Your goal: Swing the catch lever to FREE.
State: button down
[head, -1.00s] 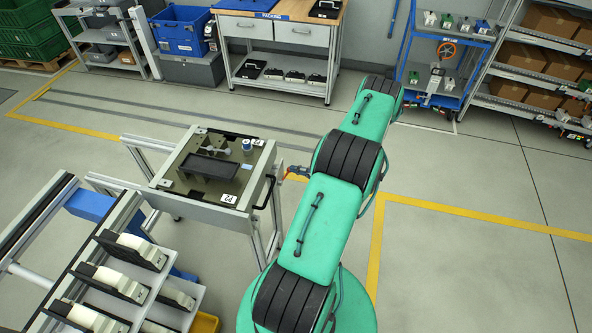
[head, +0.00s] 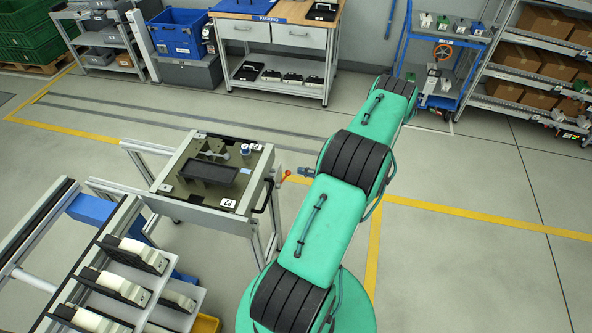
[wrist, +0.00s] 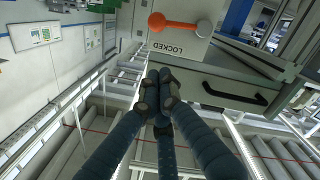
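The catch lever (wrist: 178,25) is an orange bar at the top of the wrist view. It has a rounded orange end at left and a grey round hub (wrist: 204,28) at right. A LOCKED label (wrist: 181,48), upside down in this view, is on the pale plate beside it. In the head view the lever (head: 285,175) is a small orange spot at the cart's right side. My gripper (wrist: 158,76) has its dark blue fingers together with nothing visible between them, apart from the lever. In the head view my gripper (head: 303,171) is just right of the lever. No FREE label is readable.
The cart (head: 190,203) has a dark tray (head: 209,173) on top and a black handle (wrist: 234,94) on its side. A roller rack (head: 95,255) with several parts is at front left. Open floor (head: 450,265) lies to the right.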

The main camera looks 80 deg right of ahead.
jog(key=s, duration=0.6)
jog(key=shift+r, duration=0.15)
jog(key=shift+r, duration=0.1)
dwell(0.6)
